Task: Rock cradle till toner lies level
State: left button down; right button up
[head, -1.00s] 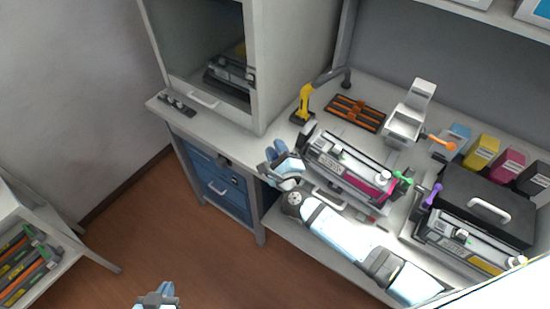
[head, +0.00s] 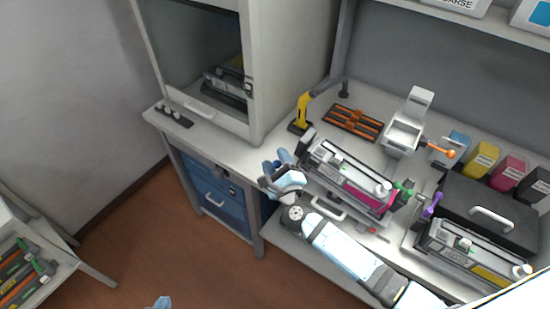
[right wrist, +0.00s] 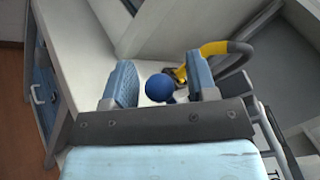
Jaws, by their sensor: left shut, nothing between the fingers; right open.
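The cradle (head: 322,197) stands on the bench and holds a toner cartridge (head: 345,174) with a magenta stripe; its long side slopes down to the right in the head view. My right gripper (head: 277,160) is at the cradle's left end. In the right wrist view its two blue fingers (right wrist: 160,85) are apart, with a round blue knob (right wrist: 159,87) showing between them, not gripped. What the knob is joined to is hidden. The toner inside the cartridge cannot be seen. Only a tip of my left gripper (head: 162,303) shows at the bottom edge, away from the bench.
A yellow-and-black curved arm (head: 303,112) stands behind my right gripper, near the cabinet (head: 258,125). A second cartridge (head: 465,250) with a yellow stripe and a black case (head: 487,212) are at right. An orange-barred tray (head: 352,122) lies behind the cradle.

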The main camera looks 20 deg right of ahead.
jog(key=s+f+b, duration=0.1)
jog(key=s+b, duration=0.1)
jog(key=s, duration=1)
jog(key=shift+s+d+f, duration=0.25)
jog(key=shift+s+f, duration=0.1)
jog(key=shift+f, duration=0.05)
